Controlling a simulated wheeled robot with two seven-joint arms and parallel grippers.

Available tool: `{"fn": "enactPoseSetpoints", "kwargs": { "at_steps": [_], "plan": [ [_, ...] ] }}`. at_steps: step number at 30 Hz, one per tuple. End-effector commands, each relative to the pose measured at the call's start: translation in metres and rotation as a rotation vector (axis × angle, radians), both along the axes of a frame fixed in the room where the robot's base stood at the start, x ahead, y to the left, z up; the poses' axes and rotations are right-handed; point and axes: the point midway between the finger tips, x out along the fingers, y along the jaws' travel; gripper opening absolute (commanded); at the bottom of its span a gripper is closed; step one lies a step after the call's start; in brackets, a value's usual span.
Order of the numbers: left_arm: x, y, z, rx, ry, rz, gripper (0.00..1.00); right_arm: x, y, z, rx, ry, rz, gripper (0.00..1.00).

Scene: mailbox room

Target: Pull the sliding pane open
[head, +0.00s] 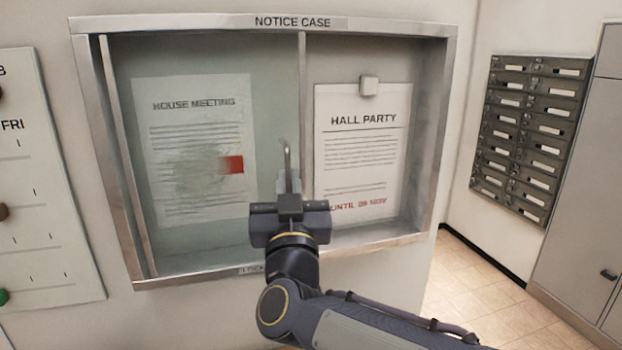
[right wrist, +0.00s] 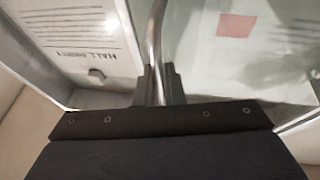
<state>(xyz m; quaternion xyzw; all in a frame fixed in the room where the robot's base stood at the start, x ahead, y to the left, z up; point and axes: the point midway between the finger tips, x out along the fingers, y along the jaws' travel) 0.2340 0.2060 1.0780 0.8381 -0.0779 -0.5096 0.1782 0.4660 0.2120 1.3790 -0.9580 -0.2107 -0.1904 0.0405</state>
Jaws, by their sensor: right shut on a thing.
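The notice case (head: 268,22) hangs on the wall with a metal frame. Its sliding glass pane (head: 190,85) covers the left part, over the "House Meeting" sheet. The pane's right edge stands near the middle of the case, and the "Hall Party" sheet (head: 361,145) to its right shows clearly. A slim metal handle (head: 287,158) stands at the pane's right edge. My right gripper (head: 289,190) is shut on the handle. In the right wrist view the handle (right wrist: 157,40) runs up from between the fingers (right wrist: 158,85). My left gripper is not in view.
A red patch (head: 232,164) shows on the left sheet. A white board (head: 45,190) is on the wall at left. Dark mailboxes (head: 533,135) and a grey cabinet (head: 580,220) stand at right, with open tiled floor.

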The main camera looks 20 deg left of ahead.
Motion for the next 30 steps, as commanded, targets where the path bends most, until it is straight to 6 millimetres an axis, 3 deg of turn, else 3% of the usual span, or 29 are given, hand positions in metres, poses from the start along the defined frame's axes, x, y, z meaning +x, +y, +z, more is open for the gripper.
{"fn": "enactPoseSetpoints", "kwargs": {
  "at_steps": [11, 12, 17, 25, 30],
  "plan": [
    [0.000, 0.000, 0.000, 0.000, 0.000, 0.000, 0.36, -0.001, 0.003, 0.000, 0.000, 0.000, 0.000, 0.00],
    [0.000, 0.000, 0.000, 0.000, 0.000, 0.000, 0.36, -0.001, 0.002, 0.000, 0.000, 0.000, 0.000, 0.10],
    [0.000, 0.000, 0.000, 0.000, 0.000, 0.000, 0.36, -0.001, 0.002, 0.000, 0.000, -0.001, 0.000, 0.30],
    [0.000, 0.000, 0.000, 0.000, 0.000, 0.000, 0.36, -0.002, 0.002, 0.000, 0.000, -0.001, 0.000, 0.30],
    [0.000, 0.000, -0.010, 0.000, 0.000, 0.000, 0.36, -0.017, -0.005, -0.009, 0.000, -0.002, 0.001, 0.30]
  ]
}}
